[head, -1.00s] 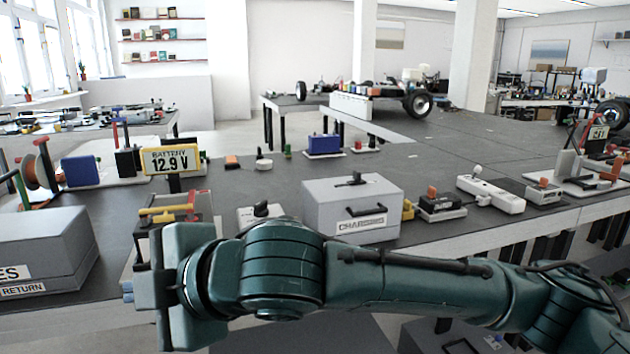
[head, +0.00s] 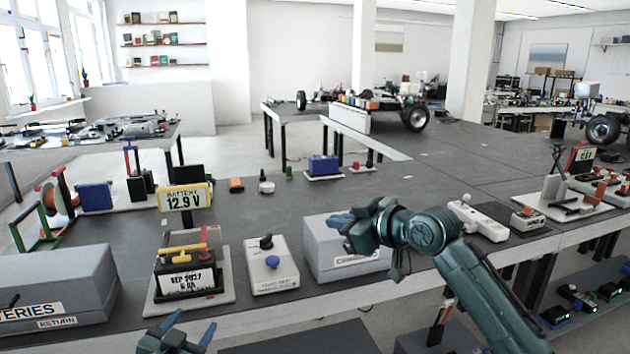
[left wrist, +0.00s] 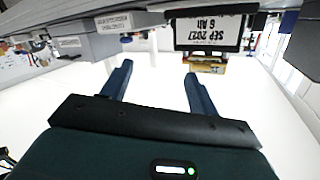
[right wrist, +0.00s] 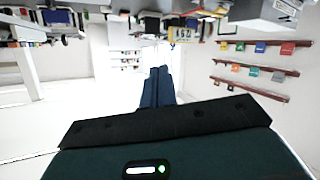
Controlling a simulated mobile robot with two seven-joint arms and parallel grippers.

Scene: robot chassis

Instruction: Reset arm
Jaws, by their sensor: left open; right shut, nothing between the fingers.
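My left gripper (head: 178,338) shows at the bottom edge of the head view, in front of the bench and below the battery stand. In the left wrist view (left wrist: 158,78) its two blue fingers are spread with nothing between them. My right arm comes in from the right in the head view. Its gripper (head: 340,220) is in front of the grey charging box (head: 318,258) and hides part of it; I cannot tell whether they touch. In the right wrist view (right wrist: 158,85) its blue fingers are together and hold nothing.
The bench carries a battery on a stand (head: 190,283), a white switch box (head: 272,280), a grey batteries box (head: 60,290), a power strip (head: 480,220) and a 12.9 V display (head: 185,198). A wheeled chassis (head: 385,105) stands behind.

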